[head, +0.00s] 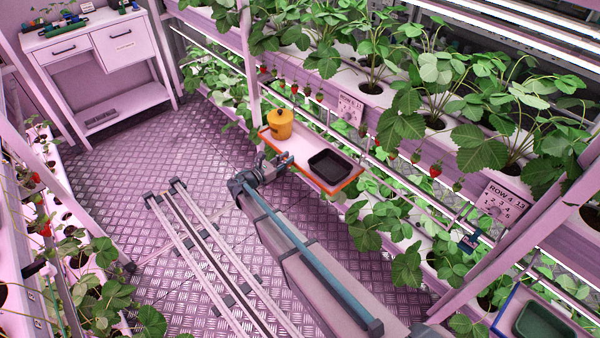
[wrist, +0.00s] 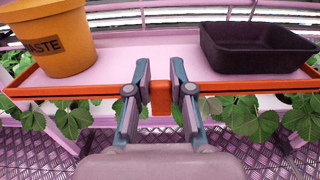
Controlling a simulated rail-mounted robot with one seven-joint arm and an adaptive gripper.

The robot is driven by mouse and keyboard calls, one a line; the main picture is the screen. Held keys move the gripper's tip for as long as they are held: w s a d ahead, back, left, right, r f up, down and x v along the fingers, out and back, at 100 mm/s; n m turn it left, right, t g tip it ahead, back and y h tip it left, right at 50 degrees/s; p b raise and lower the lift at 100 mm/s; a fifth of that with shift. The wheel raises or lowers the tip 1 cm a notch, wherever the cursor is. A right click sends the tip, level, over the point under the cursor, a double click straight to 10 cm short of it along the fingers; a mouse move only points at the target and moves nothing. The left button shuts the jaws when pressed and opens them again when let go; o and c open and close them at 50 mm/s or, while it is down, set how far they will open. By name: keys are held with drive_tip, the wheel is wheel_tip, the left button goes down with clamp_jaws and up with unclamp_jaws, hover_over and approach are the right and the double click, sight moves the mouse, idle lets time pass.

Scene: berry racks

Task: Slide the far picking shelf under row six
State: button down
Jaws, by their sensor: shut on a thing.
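The far picking shelf (head: 296,152) is a pale pink board with an orange rim, hanging along the front of the right-hand plant rack. It carries an orange bucket (head: 281,124) at its left end and a black tray (head: 329,167) at its right. In the wrist view the bucket (wrist: 52,38) reads "WASTE". My gripper (head: 284,161) is at the shelf's front edge. In the wrist view my gripper (wrist: 160,78) is shut on the orange tab (wrist: 160,97) at the middle of the rim. A row sign (head: 351,109) hangs above the shelf; its text is too small to read surely.
A second sign (head: 503,198), starting "ROW", hangs further right. Below it is a blue-rimmed shelf (head: 500,318) with a green tray (head: 545,326). Leaves and berries hang around the far shelf. Floor rails (head: 205,255) run beside my arm. A white desk (head: 95,50) stands at back left.

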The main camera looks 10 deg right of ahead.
drive_tip(key=w+a+b, duration=0.1)
drive_tip(key=w+a, duration=0.5)
drive_tip(key=w, duration=0.4)
drive_tip(key=w+a+b, duration=0.1)
drive_tip(key=w+a, duration=0.6)
drive_tip(key=w, duration=0.3)
drive_tip(key=shift+w, duration=0.35)
drive_tip(key=shift+a, duration=0.1)
drive_tip(key=c, duration=1)
unclamp_jaws()
drive_tip(key=v, duration=1.2)
